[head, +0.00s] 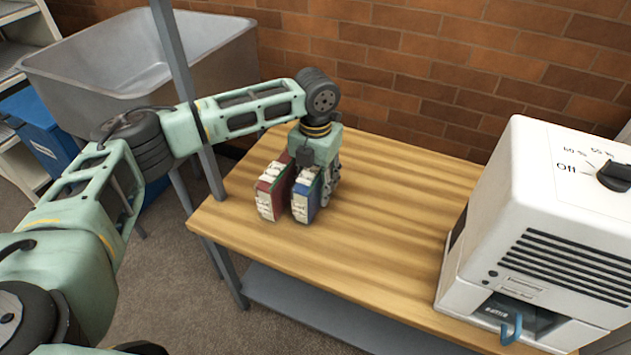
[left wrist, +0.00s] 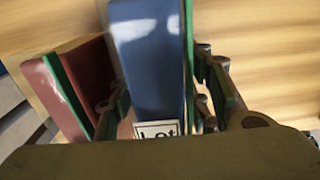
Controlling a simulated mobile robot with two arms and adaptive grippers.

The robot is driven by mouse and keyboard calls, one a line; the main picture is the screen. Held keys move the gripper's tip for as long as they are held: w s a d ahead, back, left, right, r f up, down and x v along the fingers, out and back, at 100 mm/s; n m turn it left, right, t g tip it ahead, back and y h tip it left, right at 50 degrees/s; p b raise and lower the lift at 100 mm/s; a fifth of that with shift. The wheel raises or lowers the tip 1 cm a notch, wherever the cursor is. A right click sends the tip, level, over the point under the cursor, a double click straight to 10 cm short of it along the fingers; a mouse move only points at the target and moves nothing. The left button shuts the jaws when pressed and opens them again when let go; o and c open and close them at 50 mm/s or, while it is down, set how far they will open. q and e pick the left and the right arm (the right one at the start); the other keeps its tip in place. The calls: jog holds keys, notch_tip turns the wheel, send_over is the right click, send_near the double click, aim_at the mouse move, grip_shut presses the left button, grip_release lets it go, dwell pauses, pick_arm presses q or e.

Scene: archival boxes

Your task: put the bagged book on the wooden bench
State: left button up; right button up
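A blue book (head: 306,196) with a green edge stands upright on or just above the wooden bench (head: 375,235); I cannot tell if it touches. It also shows in the left wrist view (left wrist: 155,65), with a white label reading "Lot". My left gripper (head: 317,188) points down around it, one finger close against each side, shut on it. A red book (head: 271,195) with a green edge stands close on its left, and in the left wrist view (left wrist: 82,75) one finger lies between the two. Which book is bagged is unclear. My right gripper is out of view.
A white machine (head: 545,230) with vents and a dial stands at the bench's right end. A grey metal basin (head: 140,60) and a blue bin (head: 45,125) are at the left. A grey post (head: 183,85) rises by the bench's left edge. The bench's middle is clear.

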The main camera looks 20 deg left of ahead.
pick_arm(q)
notch_tip(320, 180, up, 7)
jog(key=shift+r+p, duration=0.15)
jog(key=shift+p, duration=0.9)
notch_tip(320, 180, up, 4)
jog(key=shift+f+p, duration=0.15)
jog(key=shift+p, duration=0.3)
jog(key=shift+r, duration=0.6)
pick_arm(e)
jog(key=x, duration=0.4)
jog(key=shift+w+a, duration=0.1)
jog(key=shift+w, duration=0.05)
